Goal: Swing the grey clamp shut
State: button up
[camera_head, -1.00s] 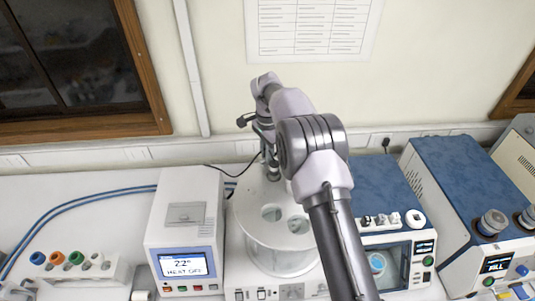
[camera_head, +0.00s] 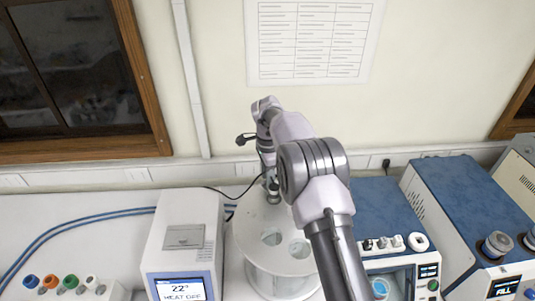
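My arm reaches across the picture from the lower right to the back of a round white-topped bath with clear walls (camera_head: 250,240). My gripper (camera_head: 271,184) points down over the rear part of the bath's lid, partly hidden by my own wrist and forearm. Its fingers are too small and covered to tell whether they are open or shut. Small grey metal parts show at the gripper's tip, just above the lid. I cannot tell whether the grey clamp is among them, or whether the gripper touches it. The lid has two round openings, at its front middle and right.
A white heater unit with a screen (camera_head: 182,245) stands close on the bath's left. A blue-topped instrument (camera_head: 385,207) stands on its right, with a larger one (camera_head: 462,205) beyond. Coloured caps (camera_head: 50,281) sit at front left. The wall is close behind; bench at left is mostly clear.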

jog(key=m, duration=0.5)
jog(key=shift+s, duration=0.15)
jog(key=m, duration=0.1)
jog(key=m+p, duration=0.1)
jog(key=m, duration=0.1)
jog(key=m+p, duration=0.1)
jog(key=shift+s+r+m, duration=0.25)
jog(key=shift+r+m, duration=0.05)
jog(key=shift+m, duration=0.1)
notch_tip(320, 180, up, 17)
jog(key=shift+p, duration=0.35)
jog(key=shift+f, duration=0.1)
